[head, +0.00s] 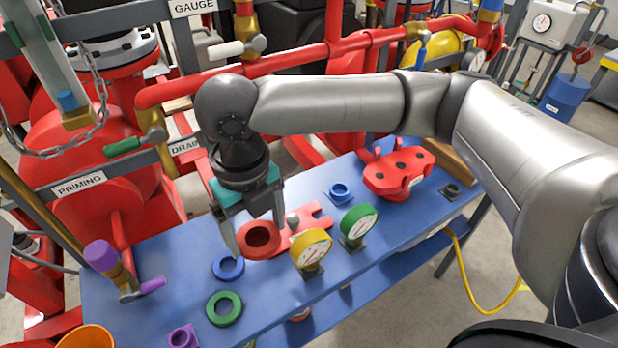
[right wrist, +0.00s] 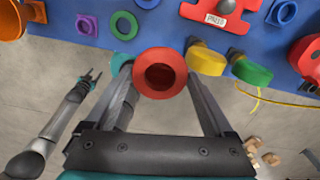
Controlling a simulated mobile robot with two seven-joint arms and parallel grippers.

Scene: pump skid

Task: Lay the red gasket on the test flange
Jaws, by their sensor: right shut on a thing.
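My right gripper (head: 256,230) is shut on the red gasket (head: 246,246), a thick ring with a wide hole. In the right wrist view the red gasket (right wrist: 160,54) sits between the fingertips of the right gripper (right wrist: 162,74), raised above the blue bench's near edge. In the head view it overlaps the left end of a flat red plate (head: 315,222) with a grey knob. A red block (head: 398,180) with dark holes stands farther right. I cannot tell for sure which is the test flange. My left gripper (right wrist: 92,77) shows small in the right wrist view, apparently empty.
The blue bench (head: 180,290) also bears a blue ring (head: 228,276), a green ring (head: 223,319), a yellow gauge (head: 311,247), a green gauge (head: 358,223) and a purple fitting (head: 182,338). Red pipes (head: 300,62) run behind.

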